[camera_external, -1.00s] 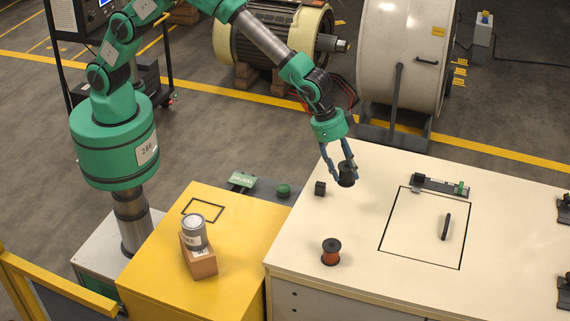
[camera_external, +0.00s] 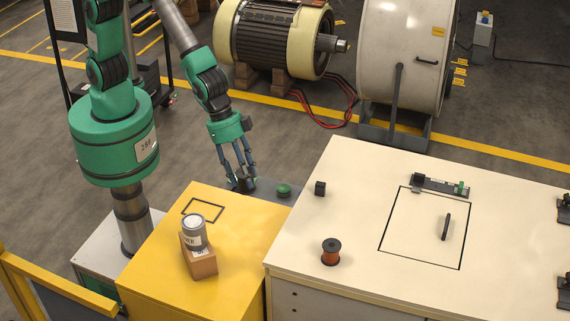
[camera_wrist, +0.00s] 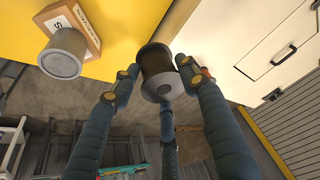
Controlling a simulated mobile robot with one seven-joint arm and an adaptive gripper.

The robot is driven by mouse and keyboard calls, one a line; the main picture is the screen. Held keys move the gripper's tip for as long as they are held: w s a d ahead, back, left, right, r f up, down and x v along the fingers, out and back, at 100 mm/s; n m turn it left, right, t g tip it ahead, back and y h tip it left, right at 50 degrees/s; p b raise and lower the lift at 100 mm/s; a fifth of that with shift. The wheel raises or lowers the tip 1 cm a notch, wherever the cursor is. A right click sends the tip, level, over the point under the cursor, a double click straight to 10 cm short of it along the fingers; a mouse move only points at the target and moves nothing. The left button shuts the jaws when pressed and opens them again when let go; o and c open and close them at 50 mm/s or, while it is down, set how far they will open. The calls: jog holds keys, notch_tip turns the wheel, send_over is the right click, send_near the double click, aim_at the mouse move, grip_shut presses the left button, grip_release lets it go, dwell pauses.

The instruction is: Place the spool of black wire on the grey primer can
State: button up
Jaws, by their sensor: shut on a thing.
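The spool of black wire (camera_wrist: 156,64) is held between the fingers of my gripper (camera_wrist: 160,82) in the wrist view. In the external view my gripper (camera_external: 243,178) hangs past the far edge of the yellow cabinet, with the dark spool (camera_external: 245,185) at its fingertips. The grey primer can (camera_external: 194,230) stands on a brown box on the yellow cabinet, to the left of and nearer than my gripper. The can also shows at the upper left of the wrist view (camera_wrist: 62,54).
The brown box (camera_external: 200,262) under the can sits on the yellow cabinet (camera_external: 232,270). A copper-coloured spool (camera_external: 331,252) and a small black block (camera_external: 320,188) stand on the cream bench (camera_external: 360,210) to the right. A green button (camera_external: 284,190) is near my gripper.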

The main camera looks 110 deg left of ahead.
jog(key=s+d+m, duration=0.1)
jog(key=s, duration=1.2)
jog(key=s+d+f+m+h+p, duration=0.1)
jog(key=s+d+m, duration=0.1)
jog(key=s, duration=1)
jog(key=shift+s+f, duration=0.3)
jog(key=shift+s, duration=0.1)
jog(key=shift+w+d, duration=0.15)
jog(key=p, duration=0.1)
send_over(192, 221)
jog(key=shift+f, duration=0.75)
jog(key=shift+f, duration=0.1)
jog(key=shift+f, duration=1.65)
jog(key=shift+f, duration=0.1)
jog(key=o, duration=1.3)
jog(key=shift+p, duration=0.3)
